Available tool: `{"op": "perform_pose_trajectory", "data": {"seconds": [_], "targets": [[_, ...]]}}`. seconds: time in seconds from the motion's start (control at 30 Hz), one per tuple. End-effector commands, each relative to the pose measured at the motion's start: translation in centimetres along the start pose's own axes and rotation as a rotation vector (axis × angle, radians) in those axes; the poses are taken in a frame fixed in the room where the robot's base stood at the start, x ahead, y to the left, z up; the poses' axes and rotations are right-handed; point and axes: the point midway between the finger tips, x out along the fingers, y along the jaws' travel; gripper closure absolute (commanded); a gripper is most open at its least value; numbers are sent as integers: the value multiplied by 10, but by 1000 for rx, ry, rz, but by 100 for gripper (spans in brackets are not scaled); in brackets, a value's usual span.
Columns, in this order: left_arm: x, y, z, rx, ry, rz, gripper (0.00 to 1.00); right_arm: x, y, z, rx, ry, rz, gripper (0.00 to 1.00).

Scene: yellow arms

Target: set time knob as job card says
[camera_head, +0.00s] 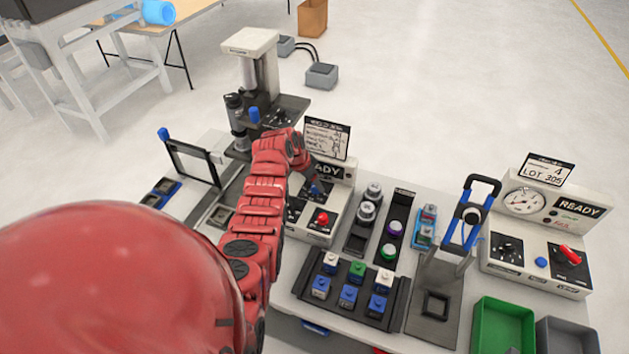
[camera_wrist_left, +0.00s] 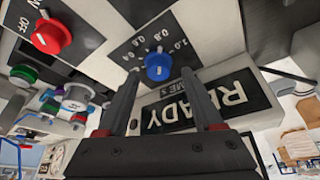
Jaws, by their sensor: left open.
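The blue time knob (camera_head: 317,189) is on the front panel of a grey-white control box with a READY display (camera_head: 323,170). In the left wrist view the blue knob (camera_wrist_left: 158,68) sits beside a dial scale with 0.4 to 1.0 legible; its exact setting is unclear. The job card (camera_head: 325,138) stands on top of the box; its writing is too small to read. My left gripper (camera_wrist_left: 160,76) is open and empty, with its fingertips on either side of the knob in the picture; I cannot tell whether they touch it. My right gripper is not in view.
A red knob with ON/OFF marks (camera_wrist_left: 51,37) is next to the blue one on the box. A press-like stand (camera_head: 256,85) is behind. Several blocks in a black tray (camera_head: 338,306), a second READY box (camera_head: 517,262) and a green bin (camera_head: 502,325) lie to the right.

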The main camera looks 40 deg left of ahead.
Motion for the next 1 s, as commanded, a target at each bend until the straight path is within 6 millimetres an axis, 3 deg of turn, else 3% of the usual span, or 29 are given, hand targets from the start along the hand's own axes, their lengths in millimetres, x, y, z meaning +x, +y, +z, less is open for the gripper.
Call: {"op": "perform_pose_trajectory", "data": {"seconds": [0.53,0.9,1.0], "targets": [[12,1,1,1,-3,0,32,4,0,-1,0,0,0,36],[12,1,1,1,-2,0,97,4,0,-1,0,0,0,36],[12,1,1,1,-2,-1,100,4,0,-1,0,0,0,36]]}}
